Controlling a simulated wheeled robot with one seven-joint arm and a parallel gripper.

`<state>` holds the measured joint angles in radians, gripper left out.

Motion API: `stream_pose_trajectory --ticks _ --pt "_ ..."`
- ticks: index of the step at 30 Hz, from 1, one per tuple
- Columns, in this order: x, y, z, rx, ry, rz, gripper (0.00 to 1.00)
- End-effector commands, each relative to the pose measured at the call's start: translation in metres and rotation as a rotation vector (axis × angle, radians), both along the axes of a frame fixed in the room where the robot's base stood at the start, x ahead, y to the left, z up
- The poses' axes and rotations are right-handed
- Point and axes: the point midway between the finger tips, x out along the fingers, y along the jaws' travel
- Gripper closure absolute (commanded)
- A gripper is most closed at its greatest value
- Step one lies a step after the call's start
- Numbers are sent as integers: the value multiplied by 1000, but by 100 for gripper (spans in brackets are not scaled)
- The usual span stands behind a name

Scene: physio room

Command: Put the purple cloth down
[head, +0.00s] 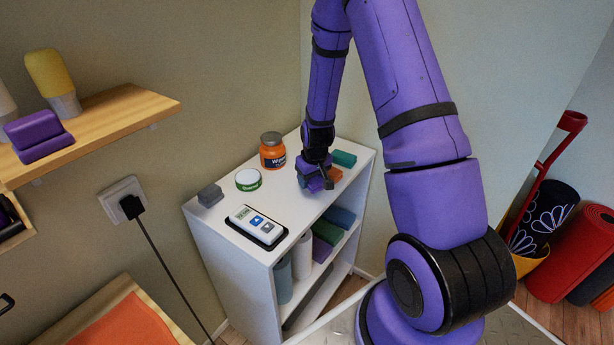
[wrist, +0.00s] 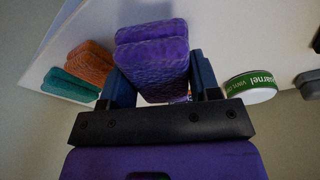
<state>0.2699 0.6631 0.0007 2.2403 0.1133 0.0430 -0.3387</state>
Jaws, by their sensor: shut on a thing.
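My gripper (head: 316,172) is low over the back right part of the white shelf unit's top (head: 287,205). Its fingers (wrist: 162,82) are shut on the purple cloth (wrist: 152,62), a folded textured bundle. In the head view the purple cloth (head: 317,184) is partly hidden by the gripper. I cannot tell whether it touches the top. An orange cloth (head: 335,174) and a teal cloth (head: 344,159) lie close to the right of it; in the wrist view the orange cloth (wrist: 90,62) and the teal cloth (wrist: 68,85) show at the left.
An orange jar (head: 272,154), a green-labelled tin (head: 248,180), a grey block (head: 210,195) and a white remote on a dark tray (head: 273,240) stand on the same top. The tin (wrist: 250,87) is right of my fingers in the wrist view. A wooden wall shelf (head: 120,115) is at left.

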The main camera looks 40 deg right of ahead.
Motion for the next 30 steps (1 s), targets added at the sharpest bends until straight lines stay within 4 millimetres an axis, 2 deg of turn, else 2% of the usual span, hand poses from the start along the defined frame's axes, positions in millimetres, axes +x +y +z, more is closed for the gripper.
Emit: stream_pose_trajectory --ticks 4,11,22,23,24,26,30 --pt "0 -1 -6 0 0 0 73" --pt "2 -2 -34 1 2 0 73" --pt "2 -1 -37 0 -1 1 73" --pt "2 -1 -38 0 -1 1 41" --pt "2 -1 -37 0 -1 1 32" --pt "2 -1 -37 0 -1 1 18" --pt "2 -1 -37 0 -1 0 18"
